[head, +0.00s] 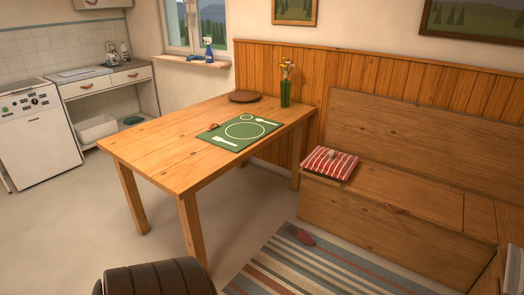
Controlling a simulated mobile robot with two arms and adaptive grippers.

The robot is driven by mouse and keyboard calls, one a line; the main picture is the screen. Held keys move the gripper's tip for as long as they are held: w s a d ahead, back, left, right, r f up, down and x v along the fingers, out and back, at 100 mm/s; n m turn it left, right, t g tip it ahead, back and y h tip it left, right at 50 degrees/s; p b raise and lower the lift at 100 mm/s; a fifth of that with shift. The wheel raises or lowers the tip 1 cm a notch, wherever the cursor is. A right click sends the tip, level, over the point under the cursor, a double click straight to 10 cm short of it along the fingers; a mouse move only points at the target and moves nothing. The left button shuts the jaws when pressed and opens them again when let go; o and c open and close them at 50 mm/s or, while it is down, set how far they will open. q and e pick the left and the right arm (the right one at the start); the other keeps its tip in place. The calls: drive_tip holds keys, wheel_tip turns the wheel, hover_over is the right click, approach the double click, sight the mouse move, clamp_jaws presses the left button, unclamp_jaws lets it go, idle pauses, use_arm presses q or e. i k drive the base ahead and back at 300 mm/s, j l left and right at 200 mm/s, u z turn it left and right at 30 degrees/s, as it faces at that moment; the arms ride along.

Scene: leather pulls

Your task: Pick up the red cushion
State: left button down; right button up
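The red cushion (325,166), with white stripes, lies on the left end of the wooden corner bench (345,212), against the panelled wall. A small pale object (332,153) shows on top of the cushion; I cannot tell what it is. Neither of my grippers is in view, and nothing is holding the cushion.
A wooden table (165,150) stands left of the bench, bearing a green mat (240,143), a brown plate (244,96) and a green vase (285,94). A dark brown rounded object (160,280) stands in front.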

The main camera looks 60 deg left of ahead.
sight(333, 163)
drive_tip(key=u, duration=1.4)
drive_tip(key=i, duration=0.15)
